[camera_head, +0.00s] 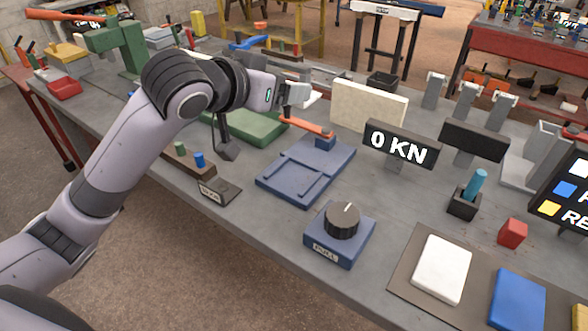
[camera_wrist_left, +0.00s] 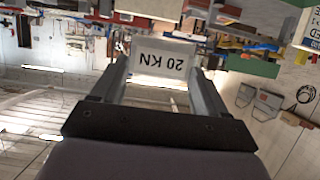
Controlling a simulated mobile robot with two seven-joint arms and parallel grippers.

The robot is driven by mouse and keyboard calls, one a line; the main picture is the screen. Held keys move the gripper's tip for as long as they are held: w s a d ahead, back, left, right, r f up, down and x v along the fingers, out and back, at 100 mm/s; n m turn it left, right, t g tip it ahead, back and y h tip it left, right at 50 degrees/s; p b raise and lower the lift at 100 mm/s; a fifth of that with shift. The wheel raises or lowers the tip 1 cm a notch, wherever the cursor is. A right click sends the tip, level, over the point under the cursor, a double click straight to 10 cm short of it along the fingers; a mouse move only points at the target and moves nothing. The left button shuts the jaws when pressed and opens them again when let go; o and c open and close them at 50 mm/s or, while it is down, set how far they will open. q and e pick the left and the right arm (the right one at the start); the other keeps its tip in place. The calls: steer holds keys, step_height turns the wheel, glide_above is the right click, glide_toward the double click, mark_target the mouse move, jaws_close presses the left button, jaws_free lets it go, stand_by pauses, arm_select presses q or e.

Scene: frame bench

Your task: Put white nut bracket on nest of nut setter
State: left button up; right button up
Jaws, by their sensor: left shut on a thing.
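My left gripper (camera_head: 292,94) is raised over the bench, above and behind the blue slotted fixture. In the left wrist view the two fingers (camera_wrist_left: 160,75) are shut on a white bracket (camera_wrist_left: 163,60), whose face reads "20 KN" upside down. In the head view the bracket is mostly hidden by the gripper. No part is labelled as the nut setter. A green press (camera_head: 128,45) with an orange lever stands at the far left, and the blue fixture (camera_head: 285,178) with an orange-red handle lies mid-bench; I cannot tell which holds the nest. My right gripper is out of view.
A "0 KN" display (camera_head: 401,146) stands right of the blue fixture. A knob box (camera_head: 340,232) sits near the front edge. A cream panel (camera_head: 368,107) stands behind. White (camera_head: 441,268) and blue (camera_head: 517,299) plates lie on a mat at right.

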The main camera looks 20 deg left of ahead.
arm_select(q)
step_height(320, 180, down, 19)
steer(key=shift+s+a+r+b, duration=0.1)
steer(key=shift+b, duration=0.6)
steer(key=shift+f, duration=0.25)
steer(key=o, duration=1.2)
steer(key=shift+c, duration=0.2)
steer(key=shift+r, duration=0.15)
steer(key=v, duration=1.2)
